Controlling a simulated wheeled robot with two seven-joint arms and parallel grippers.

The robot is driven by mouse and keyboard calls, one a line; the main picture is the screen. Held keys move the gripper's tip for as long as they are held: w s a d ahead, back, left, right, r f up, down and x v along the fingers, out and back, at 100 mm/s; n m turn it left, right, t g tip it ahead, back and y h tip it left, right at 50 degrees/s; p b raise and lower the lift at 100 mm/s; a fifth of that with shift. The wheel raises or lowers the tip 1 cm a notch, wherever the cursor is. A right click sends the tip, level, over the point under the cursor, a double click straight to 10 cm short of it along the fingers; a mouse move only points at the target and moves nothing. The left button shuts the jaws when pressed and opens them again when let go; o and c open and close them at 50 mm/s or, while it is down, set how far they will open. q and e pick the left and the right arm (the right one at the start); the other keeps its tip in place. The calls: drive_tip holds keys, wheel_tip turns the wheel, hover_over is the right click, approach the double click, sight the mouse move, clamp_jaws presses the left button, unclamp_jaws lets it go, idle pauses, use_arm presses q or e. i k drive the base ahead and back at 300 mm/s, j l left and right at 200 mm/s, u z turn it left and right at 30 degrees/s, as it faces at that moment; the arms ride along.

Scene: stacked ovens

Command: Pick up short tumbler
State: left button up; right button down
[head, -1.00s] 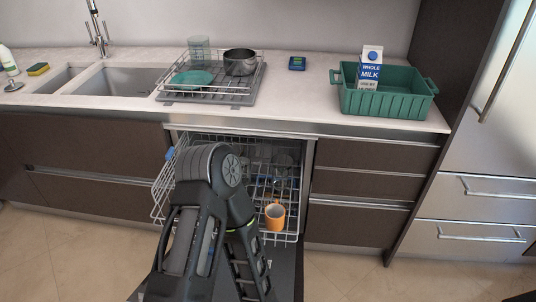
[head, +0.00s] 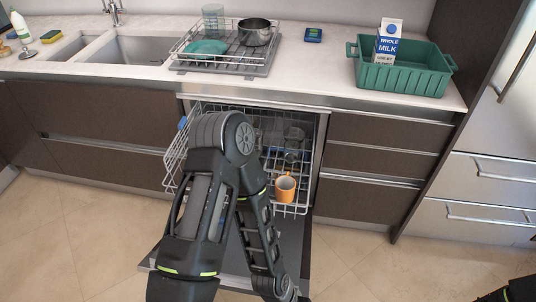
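A clear glass tumbler (head: 294,136) appears to stand in the pulled-out dishwasher rack, behind an orange mug (head: 285,187). Its outline is faint. Another clear greenish glass (head: 213,20) stands on the drying rack on the counter; I cannot tell for sure which glass is the short tumbler. My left arm rises in front of the dishwasher and bends back down, hiding the left part of the rack. Its gripper fingers do not show. Only a dark part of my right arm shows at the bottom right corner, with no gripper visible.
The dishwasher door (head: 316,255) is folded down, with its wire rack (head: 175,165) out. On the counter are a drying rack (head: 262,70) with a pot (head: 255,32) and teal plate (head: 207,47), and a green crate (head: 405,80) with a milk carton (head: 388,40). Floor at right is clear.

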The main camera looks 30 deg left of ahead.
sight(291, 147)
drive_tip(key=i+l+u, duration=0.2)
drive_tip(key=i+l, duration=0.15)
drive_tip(key=l, duration=0.25)
drive_tip(key=i+l+u, duration=0.1)
drive_tip(key=l, duration=0.2)
drive_tip(key=i+l+u, duration=0.1)
drive_tip(key=l, duration=0.25)
drive_tip(key=i+l+u, duration=0.1)
drive_tip(key=i+l, duration=0.15)
drive_tip(key=i+l+u, duration=0.1)
drive_tip(key=l, duration=0.35)
